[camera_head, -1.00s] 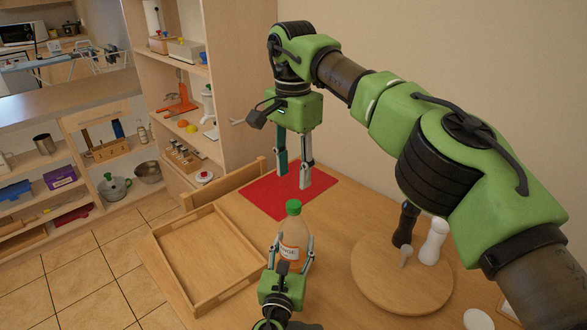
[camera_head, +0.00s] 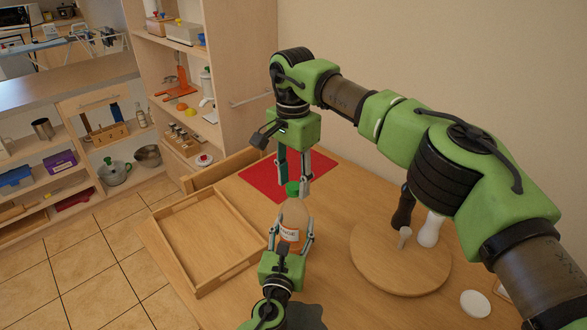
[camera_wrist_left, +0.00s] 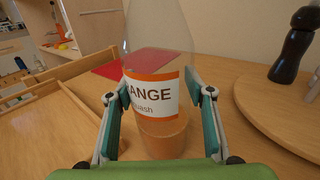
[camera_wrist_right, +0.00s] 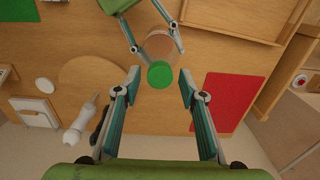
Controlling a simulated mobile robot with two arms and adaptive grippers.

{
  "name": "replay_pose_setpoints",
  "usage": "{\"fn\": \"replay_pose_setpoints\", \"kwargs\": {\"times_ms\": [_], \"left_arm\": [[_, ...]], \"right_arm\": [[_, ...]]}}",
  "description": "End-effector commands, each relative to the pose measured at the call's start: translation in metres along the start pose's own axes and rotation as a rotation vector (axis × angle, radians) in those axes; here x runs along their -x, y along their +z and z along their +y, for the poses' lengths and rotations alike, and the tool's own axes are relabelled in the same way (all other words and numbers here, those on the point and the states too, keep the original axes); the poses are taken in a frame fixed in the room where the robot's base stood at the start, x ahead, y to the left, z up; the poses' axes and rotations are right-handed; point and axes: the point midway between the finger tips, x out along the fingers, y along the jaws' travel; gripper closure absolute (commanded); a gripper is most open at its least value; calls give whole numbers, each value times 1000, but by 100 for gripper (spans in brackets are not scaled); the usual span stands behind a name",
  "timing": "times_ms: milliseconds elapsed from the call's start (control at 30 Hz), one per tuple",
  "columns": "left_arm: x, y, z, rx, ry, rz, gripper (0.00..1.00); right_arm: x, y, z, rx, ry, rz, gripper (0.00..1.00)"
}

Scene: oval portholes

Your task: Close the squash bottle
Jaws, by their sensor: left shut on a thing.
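The squash bottle (camera_head: 295,218) stands upright on the table, with an orange-and-white label (camera_wrist_left: 150,93) and orange liquid low inside. A green cap (camera_head: 292,188) sits at its top; whether it is fully tight I cannot tell. My left gripper (camera_head: 292,236) is shut around the bottle's body, one finger on each side of the label in the left wrist view. My right gripper (camera_wrist_right: 159,84) points down over the bottle, open. In the right wrist view the cap (camera_wrist_right: 160,75) shows between its fingertips, with gaps on both sides; contact is not visible.
A wooden tray (camera_head: 178,270) lies left of the bottle. A red mat (camera_head: 258,180) lies behind it. A round wooden board (camera_head: 390,275) at the right holds a dark mill (camera_head: 403,212) and a white mill (camera_head: 431,229). A white disc (camera_head: 475,303) lies near the front right.

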Motion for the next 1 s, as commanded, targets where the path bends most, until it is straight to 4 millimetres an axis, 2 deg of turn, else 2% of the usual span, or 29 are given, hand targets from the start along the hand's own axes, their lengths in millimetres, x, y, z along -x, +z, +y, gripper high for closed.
{"fn": "replay_pose_setpoints", "kwargs": {"times_ms": [300, 433, 467, 767, 867, 1000], "left_arm": [[0, -1, 0, 1, -1, 1, 100], [0, -1, 0, 1, 0, 1, 100], [0, -1, 0, 1, 0, 1, 100], [0, 0, 0, 1, 0, 1, 100], [0, -1, 0, 1, 0, 1, 100], [0, -1, 0, 1, 0, 1, 100]], "right_arm": [[-2, 0, 0, 0, 0, 0, 62], [-2, 0, 0, 0, 0, 0, 96], [-2, 0, 0, 0, 0, 0, 100], [-2, 0, 0, -42, 0, 0, 100], [-2, 0, 0, -158, 0, 0, 100], [-2, 0, 0, -403, -1, 0, 100]]}}
